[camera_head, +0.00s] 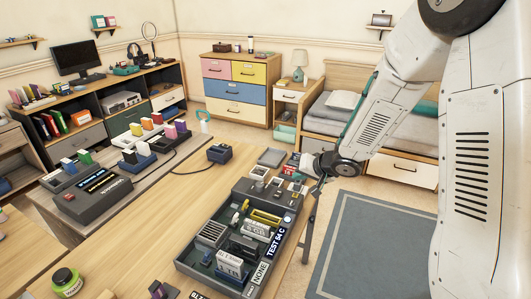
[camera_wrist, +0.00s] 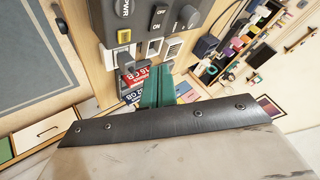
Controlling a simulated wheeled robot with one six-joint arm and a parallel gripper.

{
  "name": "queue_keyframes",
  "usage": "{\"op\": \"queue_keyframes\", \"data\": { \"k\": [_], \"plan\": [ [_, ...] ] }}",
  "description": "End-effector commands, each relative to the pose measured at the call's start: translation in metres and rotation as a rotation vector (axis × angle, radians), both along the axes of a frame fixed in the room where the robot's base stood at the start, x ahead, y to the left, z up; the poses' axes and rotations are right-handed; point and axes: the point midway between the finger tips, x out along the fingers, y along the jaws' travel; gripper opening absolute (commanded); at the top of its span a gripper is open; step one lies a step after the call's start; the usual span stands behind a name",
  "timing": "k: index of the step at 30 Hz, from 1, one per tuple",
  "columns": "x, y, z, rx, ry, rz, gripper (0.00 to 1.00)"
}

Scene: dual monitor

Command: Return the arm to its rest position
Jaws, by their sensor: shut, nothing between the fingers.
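My arm reaches in from the right in the head view. My gripper (camera_head: 318,184) is over the right edge of the wooden table (camera_head: 140,215), near the far end of a dark device. In the wrist view, my gripper (camera_wrist: 158,88) shows two green fingers pressed together with nothing between them. A red card labelled 16 GB (camera_wrist: 134,76) is just left of the fingertips, at a slot of the dark switch panel (camera_wrist: 145,22). I cannot tell whether the fingers touch the card.
A dark tray (camera_head: 212,262) with modules labelled TEST 54 C and NONE stands on the table. A grey-blue rug (camera_head: 370,245) lies right of the table.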

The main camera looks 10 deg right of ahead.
Motion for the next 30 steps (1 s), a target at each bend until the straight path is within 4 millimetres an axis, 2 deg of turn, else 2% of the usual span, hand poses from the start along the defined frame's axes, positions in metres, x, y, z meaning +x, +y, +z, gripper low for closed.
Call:
{"op": "queue_keyframes", "data": {
  "k": [4,7,9,13,17,20,23,30],
  "plan": [
    [-0.002,-0.010,-0.006,-0.094,-0.002,0.033,0.00],
    [-0.013,-0.035,-0.023,-0.252,0.050,0.025,0.00],
    [-0.027,-0.058,-0.025,-0.377,0.104,0.012,0.00],
    [-0.064,-0.093,-0.003,-0.579,0.227,-0.013,0.00],
    [-0.116,-0.112,0.035,-0.703,0.381,-0.012,0.00],
    [-0.161,-0.113,0.063,-0.735,0.495,0.011,0.00],
    [-0.204,-0.105,0.090,-0.726,0.589,0.050,0.00],
    [-0.298,-0.067,0.142,-0.613,0.706,0.178,0.00]
  ]
}}
